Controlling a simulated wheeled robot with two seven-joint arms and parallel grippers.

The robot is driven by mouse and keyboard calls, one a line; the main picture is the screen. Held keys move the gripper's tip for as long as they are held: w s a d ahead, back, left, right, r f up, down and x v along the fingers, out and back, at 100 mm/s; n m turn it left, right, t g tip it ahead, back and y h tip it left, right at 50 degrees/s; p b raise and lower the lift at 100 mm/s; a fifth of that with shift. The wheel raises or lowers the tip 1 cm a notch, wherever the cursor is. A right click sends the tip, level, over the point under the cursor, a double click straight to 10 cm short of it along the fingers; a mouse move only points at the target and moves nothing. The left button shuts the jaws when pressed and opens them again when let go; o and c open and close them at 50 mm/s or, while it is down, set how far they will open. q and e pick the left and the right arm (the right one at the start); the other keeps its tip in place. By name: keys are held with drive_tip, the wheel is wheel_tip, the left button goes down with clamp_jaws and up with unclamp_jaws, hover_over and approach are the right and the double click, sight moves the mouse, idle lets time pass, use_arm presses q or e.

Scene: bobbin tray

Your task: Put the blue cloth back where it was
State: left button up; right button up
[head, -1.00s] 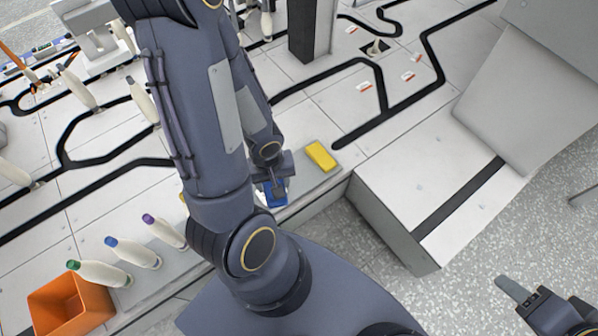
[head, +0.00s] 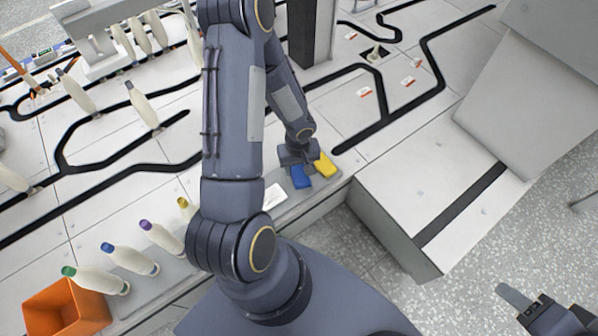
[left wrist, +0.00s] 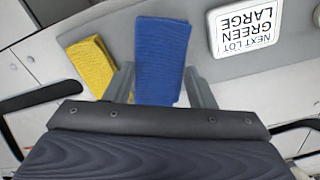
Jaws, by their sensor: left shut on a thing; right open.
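The folded blue cloth (head: 301,177) is between the fingers of my left gripper (head: 297,160), which is shut on it over the grey ledge. In the left wrist view the blue cloth (left wrist: 160,60) reaches out beyond the fingers (left wrist: 160,85). The folded yellow cloth (head: 326,167) lies on the ledge just right of the blue one. It also shows left of the blue cloth in the left wrist view (left wrist: 90,65), with a narrow gap. I cannot tell whether the blue cloth touches the ledge. My right gripper (head: 514,295) is open and empty at lower right.
Several bobbins, one purple-tipped (head: 161,237), stand along the ledge towards an orange bin (head: 67,310). A grey-white box (head: 400,215) stands right.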

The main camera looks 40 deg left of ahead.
sight(299, 169)
use_arm(q)
wheel_tip(299, 169, down, 3)
drive_tip(key=shift+w+f+b, duration=0.1)
drive_tip(key=shift+f+b, duration=0.1)
drive_tip(key=shift+b, duration=0.45)
drive_tip(key=shift+c, duration=0.2)
drive_tip(key=shift+r, duration=0.1)
drive_tip(key=o, duration=0.9)
